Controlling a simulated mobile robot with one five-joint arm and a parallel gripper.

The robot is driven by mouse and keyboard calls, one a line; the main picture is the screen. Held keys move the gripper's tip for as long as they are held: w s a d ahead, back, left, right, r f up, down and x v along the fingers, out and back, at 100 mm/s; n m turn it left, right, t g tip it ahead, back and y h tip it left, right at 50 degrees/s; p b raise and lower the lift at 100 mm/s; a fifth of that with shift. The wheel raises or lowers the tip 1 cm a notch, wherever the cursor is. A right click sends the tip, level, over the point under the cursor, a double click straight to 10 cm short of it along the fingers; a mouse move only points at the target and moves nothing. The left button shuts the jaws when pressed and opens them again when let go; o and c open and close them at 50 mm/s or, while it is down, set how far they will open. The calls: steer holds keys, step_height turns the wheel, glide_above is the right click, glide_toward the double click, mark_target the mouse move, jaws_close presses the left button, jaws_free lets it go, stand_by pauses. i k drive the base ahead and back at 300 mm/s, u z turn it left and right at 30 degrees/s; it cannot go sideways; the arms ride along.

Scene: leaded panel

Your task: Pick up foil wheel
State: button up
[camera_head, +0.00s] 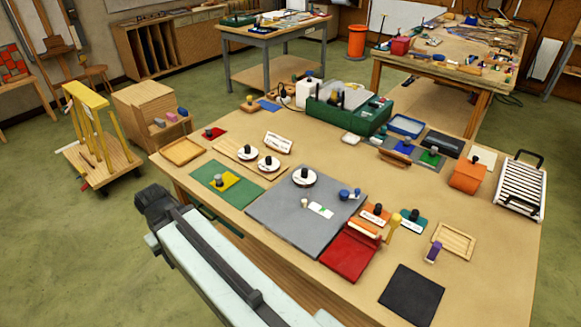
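No item is clearly recognisable as the foil wheel. Round white discs with dark knobs are the closest in shape. One disc (304,177) lies on the grey mat (275,215), and two more, a front disc (268,164) and a back disc (248,153), are on a wooden board to its left. Small blue round pieces (349,194) sit at the mat's right edge. My arm crosses the lower left, and its dark end (153,202) is off the table's left edge, apart from all these items. Its fingers cannot be made out.
The brown table (485,270) is crowded: a green crate (345,115), a red panel (349,256), a black square (411,294), a wooden tray (454,240) and a white slatted rack (521,186). A yellow-framed cart (98,160) stands on the floor at left. Floor is clear at lower left.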

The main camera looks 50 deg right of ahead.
mark_target(304, 178)
steer(key=i, duration=1.1)
steer(key=u, duration=0.1)
